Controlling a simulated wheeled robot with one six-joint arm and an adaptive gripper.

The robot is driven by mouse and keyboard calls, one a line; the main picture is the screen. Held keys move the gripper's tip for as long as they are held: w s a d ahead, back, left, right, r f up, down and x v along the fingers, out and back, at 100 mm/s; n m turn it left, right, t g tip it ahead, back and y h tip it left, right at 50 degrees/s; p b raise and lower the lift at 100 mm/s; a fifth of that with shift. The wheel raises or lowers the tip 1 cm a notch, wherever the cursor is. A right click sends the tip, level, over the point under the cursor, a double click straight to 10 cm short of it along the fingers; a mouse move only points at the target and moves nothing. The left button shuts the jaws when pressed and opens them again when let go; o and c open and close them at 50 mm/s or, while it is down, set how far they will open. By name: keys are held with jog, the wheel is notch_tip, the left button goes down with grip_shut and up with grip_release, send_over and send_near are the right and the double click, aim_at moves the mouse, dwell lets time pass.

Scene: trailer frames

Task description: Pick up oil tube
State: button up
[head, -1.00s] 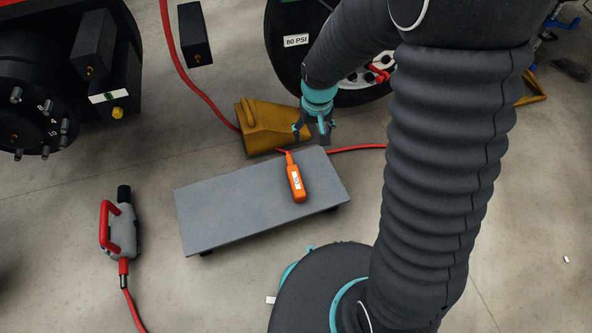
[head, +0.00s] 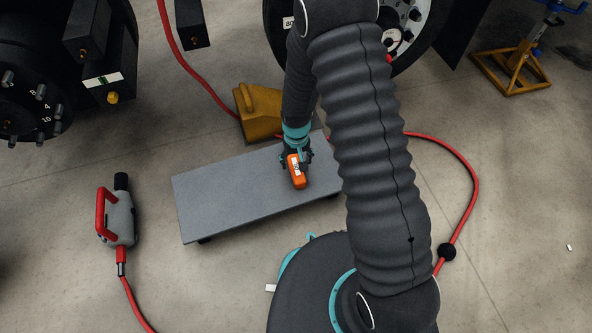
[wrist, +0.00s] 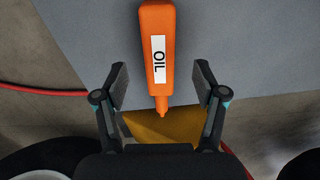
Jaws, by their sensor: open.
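The orange oil tube (head: 298,177) lies on the grey platform (head: 225,197), near its right end. In the wrist view the oil tube (wrist: 159,45) has a white label reading OIL, and its narrow nozzle points toward my gripper. My gripper (head: 296,158) is over the nozzle end of the tube in the head view and hides part of it. In the wrist view my gripper (wrist: 161,88) is open, with one finger on each side of the tube's nozzle end and a gap on both sides.
A yellow wheel chock (head: 258,112) stands just behind the platform. A grey and red tool (head: 117,217) with a red hose lies on the floor at left. Large wheels stand at the back. A yellow stand (head: 512,72) is at the back right. The platform's left part is clear.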

aim_at(297, 169)
jog(key=shift+d+f+b, duration=0.1)
jog(key=shift+f+b, duration=0.35)
jog(key=shift+f, duration=2.85)
grip_shut()
jog(key=shift+r, duration=0.1)
